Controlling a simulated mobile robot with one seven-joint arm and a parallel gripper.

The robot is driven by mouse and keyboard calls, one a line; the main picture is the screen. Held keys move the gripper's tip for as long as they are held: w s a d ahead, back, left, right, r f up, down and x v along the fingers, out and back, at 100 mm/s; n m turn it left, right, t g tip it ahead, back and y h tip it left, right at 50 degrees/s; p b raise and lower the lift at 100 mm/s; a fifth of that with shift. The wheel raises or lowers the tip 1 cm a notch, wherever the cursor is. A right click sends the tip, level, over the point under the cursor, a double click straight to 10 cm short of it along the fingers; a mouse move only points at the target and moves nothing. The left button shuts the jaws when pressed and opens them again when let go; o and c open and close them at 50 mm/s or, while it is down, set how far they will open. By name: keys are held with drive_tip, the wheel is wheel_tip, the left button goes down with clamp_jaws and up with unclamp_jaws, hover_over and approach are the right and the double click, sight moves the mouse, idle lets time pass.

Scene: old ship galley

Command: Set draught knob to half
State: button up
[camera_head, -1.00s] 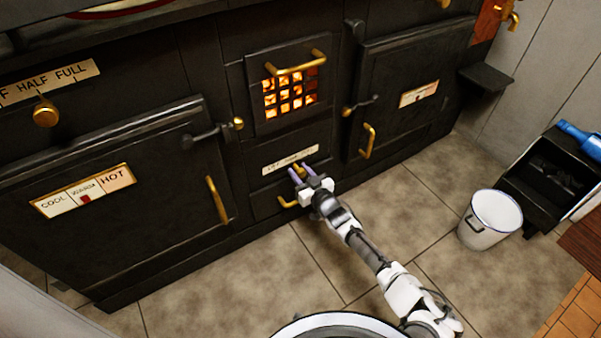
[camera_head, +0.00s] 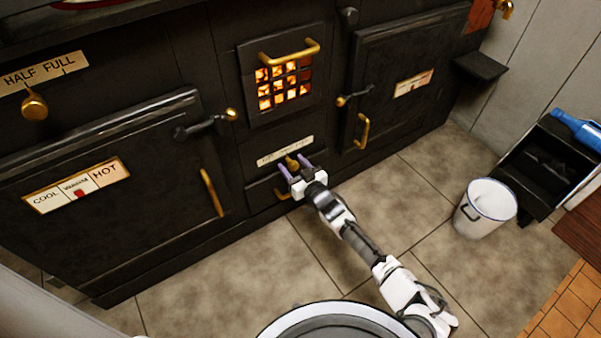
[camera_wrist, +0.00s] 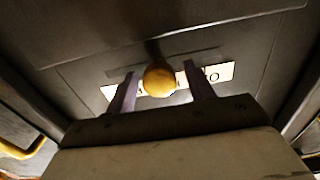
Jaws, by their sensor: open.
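A small brass knob (camera_head: 291,162) sits below a pale label plate (camera_head: 285,151) under the glowing fire grate. The plate's lettering is too blurred to read in the head view. My gripper (camera_head: 296,170) is open at this knob, with one purple-grey finger on each side. In the wrist view the round knob (camera_wrist: 158,80) lies between the fingertips and covers part of its plate (camera_wrist: 218,74). I cannot tell whether either finger touches it.
A brass handle (camera_head: 289,51) crosses the fire door above. Oven doors with latches and brass handles flank my gripper. A white bucket (camera_head: 486,208) and a black scuttle (camera_head: 553,160) stand at right. The tiled floor (camera_head: 240,270) before the stove is mostly clear.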

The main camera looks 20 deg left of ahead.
drive_tip(key=p+v, duration=0.2)
drive_tip(key=v, duration=1.1)
drive_tip(key=shift+s+d, duration=0.2)
drive_tip(key=shift+p, duration=0.3)
